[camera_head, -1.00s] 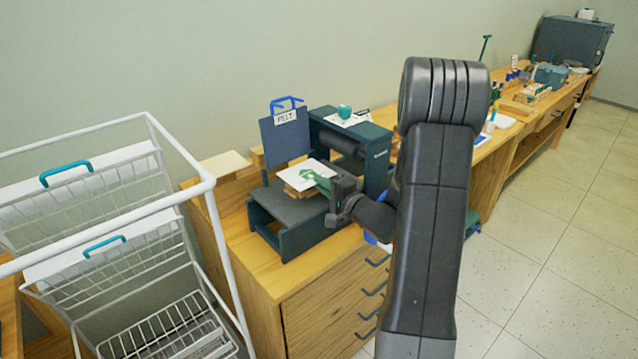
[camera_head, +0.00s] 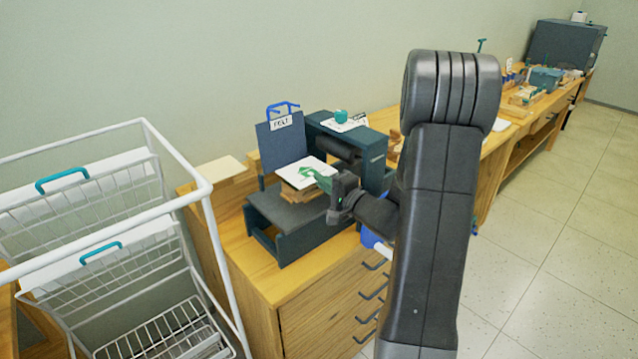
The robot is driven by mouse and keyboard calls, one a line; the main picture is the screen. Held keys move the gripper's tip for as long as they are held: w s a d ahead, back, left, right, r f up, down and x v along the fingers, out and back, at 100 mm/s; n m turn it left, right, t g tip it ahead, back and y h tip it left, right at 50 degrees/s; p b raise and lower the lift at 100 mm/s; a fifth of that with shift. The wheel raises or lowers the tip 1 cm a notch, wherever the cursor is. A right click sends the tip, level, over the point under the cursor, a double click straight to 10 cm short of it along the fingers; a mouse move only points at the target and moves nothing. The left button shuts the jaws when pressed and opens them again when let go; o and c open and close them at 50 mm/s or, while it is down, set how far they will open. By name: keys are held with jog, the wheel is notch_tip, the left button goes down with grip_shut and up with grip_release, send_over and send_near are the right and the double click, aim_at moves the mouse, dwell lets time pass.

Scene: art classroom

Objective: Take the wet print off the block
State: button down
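The print, a white sheet (camera_head: 297,176) with a green mark, lies on top of a wooden block (camera_head: 297,193). The block sits on the dark bed (camera_head: 290,214) of the press (camera_head: 355,148), in front of the roller. My gripper (camera_head: 326,183) is at the right edge of the sheet, with a green part reaching toward it. The fingertips are small and partly merged with the sheet and green mark, so I cannot tell whether they are closed on it. My arm hides part of the bench to the right.
A white wire drying rack (camera_head: 110,240) with teal handles stands at the left. A dark upright panel with a blue handle (camera_head: 281,135) stands behind the block. A teal cup (camera_head: 341,116) is on the press. Tools crowd the bench further right.

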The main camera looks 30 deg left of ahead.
jog(key=s+d+r, duration=0.2)
jog(key=d, duration=0.4)
jog(key=s+d+r, duration=0.2)
jog(key=s+d, duration=0.1)
jog(key=d, duration=0.2)
jog(key=shift+d+r+b, duration=0.25)
jog(key=shift+d+b, duration=0.1)
jog(key=shift+b, duration=0.05)
